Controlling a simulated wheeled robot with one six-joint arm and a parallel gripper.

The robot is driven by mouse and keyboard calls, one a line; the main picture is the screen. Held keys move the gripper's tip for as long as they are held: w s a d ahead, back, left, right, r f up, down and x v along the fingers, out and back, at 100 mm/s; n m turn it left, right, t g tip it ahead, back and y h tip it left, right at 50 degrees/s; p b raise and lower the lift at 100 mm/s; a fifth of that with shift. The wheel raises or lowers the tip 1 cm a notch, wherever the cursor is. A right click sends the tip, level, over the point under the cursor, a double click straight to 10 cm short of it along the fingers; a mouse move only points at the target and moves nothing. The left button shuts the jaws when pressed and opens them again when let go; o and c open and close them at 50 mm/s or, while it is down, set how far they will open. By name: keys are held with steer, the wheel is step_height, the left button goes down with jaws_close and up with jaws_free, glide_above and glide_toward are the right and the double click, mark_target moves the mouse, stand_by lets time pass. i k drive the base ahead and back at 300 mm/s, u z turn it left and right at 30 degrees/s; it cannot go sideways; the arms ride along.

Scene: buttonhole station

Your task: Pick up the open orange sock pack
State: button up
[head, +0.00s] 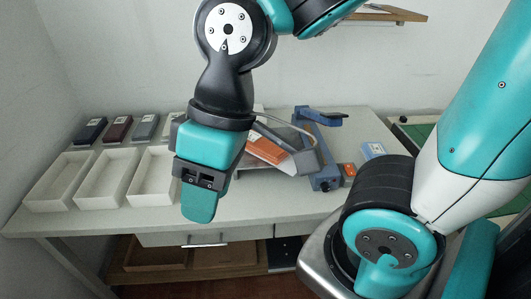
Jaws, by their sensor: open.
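An orange pack (266,149) with a pale label lies tilted on a grey stand on the table, right of my gripper in the picture. Its left part is hidden behind my gripper, and I cannot tell whether it is open. My gripper (199,205) hangs over the table's front part, left of and nearer than the pack. It points down and is open, with nothing seen between its fingers; one teal finger hides the other. A smaller orange-and-grey item (347,172) sits further right on the table.
Three white trays (55,190) stand at the left of the table (275,205), with dark blue, maroon and grey packs (117,129) behind them. A blue clamp-like device (318,145) stands beside the orange pack. A light blue item (374,149) lies further right. The front strip is clear.

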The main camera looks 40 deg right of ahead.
mark_target(261, 147)
steer(key=u, duration=0.9)
steer(key=i, duration=0.65)
steer(key=z, duration=1.65)
